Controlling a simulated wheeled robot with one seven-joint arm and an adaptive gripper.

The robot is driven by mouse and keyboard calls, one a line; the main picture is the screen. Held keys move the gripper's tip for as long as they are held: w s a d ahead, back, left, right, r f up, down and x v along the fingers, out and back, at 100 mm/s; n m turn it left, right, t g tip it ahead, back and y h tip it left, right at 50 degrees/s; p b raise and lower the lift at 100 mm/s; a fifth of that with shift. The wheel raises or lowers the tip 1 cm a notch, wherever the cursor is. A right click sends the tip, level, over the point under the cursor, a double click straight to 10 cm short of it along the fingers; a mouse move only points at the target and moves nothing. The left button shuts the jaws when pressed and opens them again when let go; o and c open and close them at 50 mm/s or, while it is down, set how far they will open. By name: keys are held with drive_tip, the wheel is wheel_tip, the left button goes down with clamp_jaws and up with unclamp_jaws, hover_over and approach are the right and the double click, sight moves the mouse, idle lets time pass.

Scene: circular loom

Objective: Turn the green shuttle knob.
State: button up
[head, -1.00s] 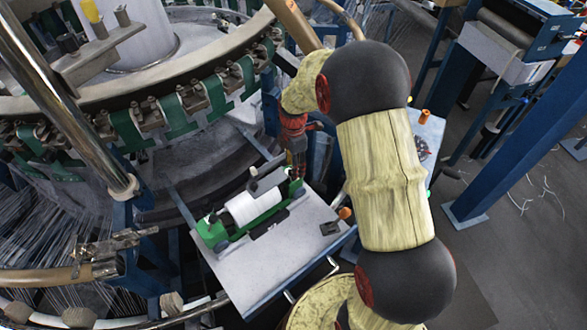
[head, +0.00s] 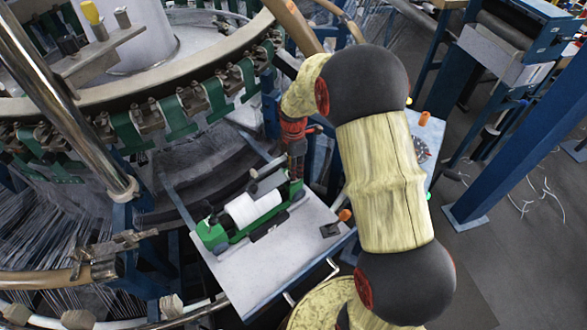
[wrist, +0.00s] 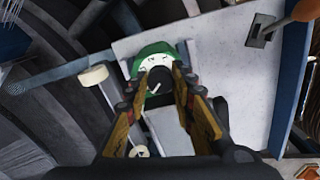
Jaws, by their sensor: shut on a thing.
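The green shuttle (head: 230,232) lies on a pale metal tray, with a white roll (head: 252,207) along it. Its far right end is beneath my gripper (head: 296,172), which points down from the arm. In the wrist view, my gripper (wrist: 162,72) has its two fingers on either side of a dark knob (wrist: 159,78) at the shuttle's green rounded end (wrist: 152,50). It is shut on this knob. The fingers hide the knob's sides, and its exact turn is hard to tell.
The pale tray (head: 250,277) has bare room in front of the shuttle. An orange-tipped lever (head: 345,215) stands at its right edge. The loom ring with green clips (head: 175,115) rises behind. A blue post (head: 515,150) slants at the right.

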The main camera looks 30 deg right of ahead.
clamp_jaws()
drive_tip(key=shift+r+m+p, duration=0.1)
drive_tip(key=shift+m+p, duration=0.25)
drive_tip(key=shift+m, duration=0.05)
drive_tip(key=shift+m+p, duration=0.75)
drive_tip(key=shift+m, duration=0.15)
drive_tip(key=m+p, duration=0.3)
drive_tip(key=m, duration=0.2)
drive_tip(key=shift+m, duration=0.3)
drive_tip(key=m+p, duration=0.1)
drive_tip(key=m, duration=0.2)
drive_tip(key=shift+a+m+p, duration=0.1)
drive_tip(key=shift+m+p, duration=0.8)
drive_tip(key=shift+m, duration=1.3)
drive_tip(key=o, duration=1)
unclamp_jaws()
drive_tip(key=shift+c, duration=0.2)
